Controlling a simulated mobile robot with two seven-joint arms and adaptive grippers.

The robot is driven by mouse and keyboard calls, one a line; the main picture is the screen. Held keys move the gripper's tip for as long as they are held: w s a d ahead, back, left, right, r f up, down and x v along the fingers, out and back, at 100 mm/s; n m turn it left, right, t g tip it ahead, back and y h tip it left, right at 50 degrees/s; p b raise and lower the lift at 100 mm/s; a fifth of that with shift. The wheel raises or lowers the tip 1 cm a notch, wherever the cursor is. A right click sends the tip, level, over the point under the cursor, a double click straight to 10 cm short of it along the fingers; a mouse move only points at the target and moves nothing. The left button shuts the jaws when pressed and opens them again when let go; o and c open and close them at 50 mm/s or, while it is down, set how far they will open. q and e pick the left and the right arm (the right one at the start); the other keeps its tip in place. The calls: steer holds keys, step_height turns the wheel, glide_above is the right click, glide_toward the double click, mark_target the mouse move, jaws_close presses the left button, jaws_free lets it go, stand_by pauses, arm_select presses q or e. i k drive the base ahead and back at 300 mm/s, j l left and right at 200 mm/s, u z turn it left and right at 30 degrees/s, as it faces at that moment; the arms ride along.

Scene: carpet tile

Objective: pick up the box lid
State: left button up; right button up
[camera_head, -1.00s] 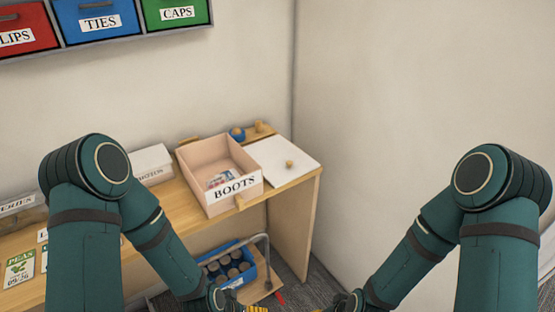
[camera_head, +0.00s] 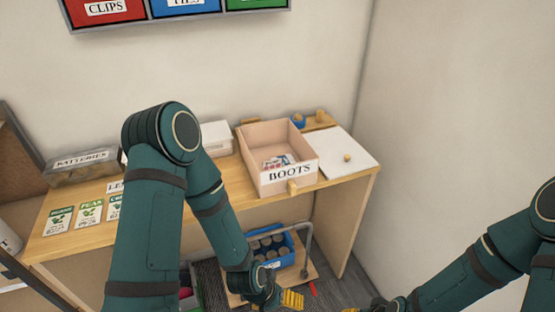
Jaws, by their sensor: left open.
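The box lid (camera_head: 338,146) is a flat white panel with a small round wooden knob (camera_head: 347,158). It lies on the right end of the wooden table, beside the open pink box labelled BOOTS (camera_head: 270,153). My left gripper (camera_head: 291,299) has yellow fingertips and is open. It is low in front of the table, below and apart from the lid. My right gripper (camera_head: 352,310) is mostly cut off at the bottom edge, so its jaws cannot be read.
The wooden table (camera_head: 232,206) also carries seed packets (camera_head: 90,211), a BATTERIES box (camera_head: 82,168) and a white box (camera_head: 216,138). A blue crate of cans (camera_head: 272,246) stands on a trolley below. Blue and wooden knobs sit behind the lid.

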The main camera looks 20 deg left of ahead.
mark_target(340, 155)
steer(key=i+j+z, duration=0.1)
steer(key=z, duration=0.3)
steer(key=i+j+z, duration=0.2)
steer(key=z, duration=0.15)
steer(key=i, duration=0.1)
